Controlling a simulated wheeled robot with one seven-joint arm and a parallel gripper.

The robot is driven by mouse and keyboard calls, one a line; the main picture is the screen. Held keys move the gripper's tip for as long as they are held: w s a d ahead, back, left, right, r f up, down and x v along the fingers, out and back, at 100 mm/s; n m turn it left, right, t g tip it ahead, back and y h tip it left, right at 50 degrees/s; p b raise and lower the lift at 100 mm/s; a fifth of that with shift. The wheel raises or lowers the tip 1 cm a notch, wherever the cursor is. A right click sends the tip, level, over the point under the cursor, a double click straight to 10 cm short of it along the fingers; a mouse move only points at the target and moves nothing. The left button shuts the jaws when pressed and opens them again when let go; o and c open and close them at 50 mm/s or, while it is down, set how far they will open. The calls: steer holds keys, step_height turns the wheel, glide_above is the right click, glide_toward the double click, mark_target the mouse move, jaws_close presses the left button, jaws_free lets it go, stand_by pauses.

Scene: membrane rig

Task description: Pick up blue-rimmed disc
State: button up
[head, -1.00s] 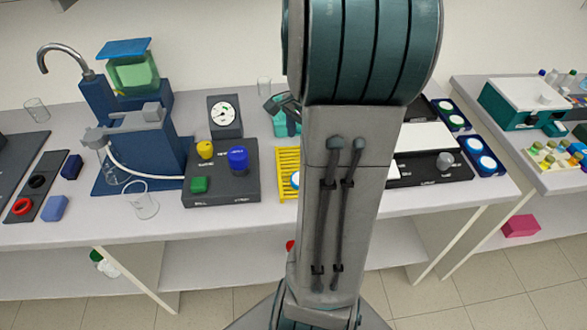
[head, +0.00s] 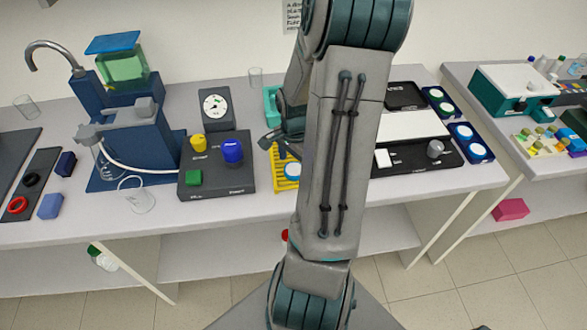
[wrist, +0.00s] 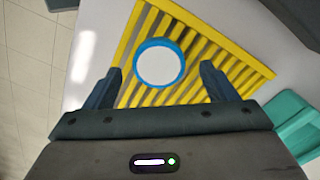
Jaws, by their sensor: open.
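The blue-rimmed disc (wrist: 159,64) has a white face and lies on a yellow slatted rack (wrist: 221,71). In the head view the disc (head: 292,170) shows at the left edge of my arm, on the yellow rack (head: 282,152), and part of the rack is hidden behind the arm. My gripper (wrist: 161,82) is open, with one dark finger to each side of the disc in the wrist view. The fingers do not appear to touch it. In the head view my gripper (head: 274,147) shows partly, above the rack.
A teal container (wrist: 297,122) stands beside the rack. A dark control box (head: 219,180) with yellow, blue and green knobs is to the left. A black-framed white panel (head: 412,127) and blue trays with white discs (head: 470,142) are to the right.

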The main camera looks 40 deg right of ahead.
steer(key=shift+f, duration=0.7)
steer(key=shift+c, duration=0.3)
steer(key=c, duration=1)
steer(key=shift+r, duration=0.1)
steer(key=shift+r, duration=0.7)
steer(key=r, duration=0.1)
steer(key=d+r+b, duration=0.1)
steer(key=r, duration=0.1)
steer(key=shift+s+r, duration=0.1)
steer(key=shift+s, duration=0.1)
steer(key=s+d+r+b, duration=0.1)
steer(key=s+d+r, duration=0.3)
steer(key=d, duration=0.6)
step_height(320, 180, up, 2)
steer(key=shift+r+b, duration=0.15)
steer(key=shift+b, duration=0.2)
